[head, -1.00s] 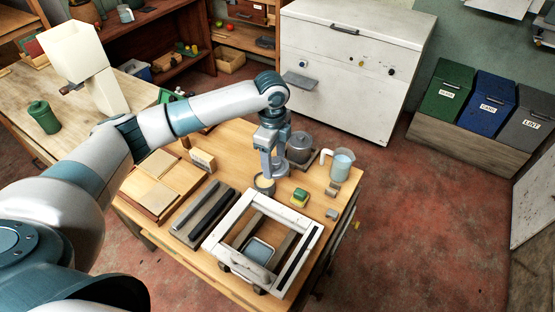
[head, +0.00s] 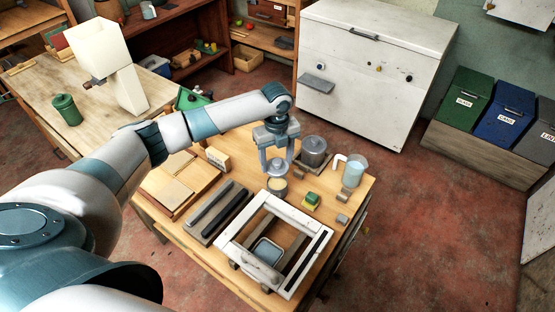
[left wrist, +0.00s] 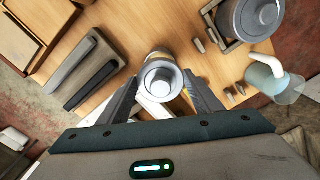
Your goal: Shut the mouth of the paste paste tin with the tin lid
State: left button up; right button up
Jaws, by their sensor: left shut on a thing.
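My left gripper (head: 277,172) is shut on the grey round tin lid (head: 278,165), which has a knob on top. It holds the lid above the paste tin (head: 278,188), whose yellowish paste shows at the open mouth. The lid looks apart from the tin. In the left wrist view, the lid (left wrist: 160,80) is between the two fingers and covers most of the tin; part of the tin's rim (left wrist: 158,53) shows past the lid's far edge. My right gripper is not in view.
A grey lidded pot (head: 314,150) and a jug (head: 353,168) stand to the right of the tin. A green-and-yellow sponge (head: 312,200) lies nearby. A white frame (head: 238,238) lies in front, and a dark tray (head: 218,213) to the left.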

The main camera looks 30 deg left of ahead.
pick_arm(q)
jog(key=shift+r+p, duration=0.1)
jog(key=shift+p, duration=0.3)
jog(key=b, duration=0.3)
send_over(277, 181)
jog(key=shift+a+f, duration=0.1)
jog(key=shift+f, duration=2.8)
jog(key=shift+f+b, duration=0.4)
jog(key=shift+f, duration=0.7)
jog(key=o, duration=1.2)
jog(key=shift+r, duration=0.1)
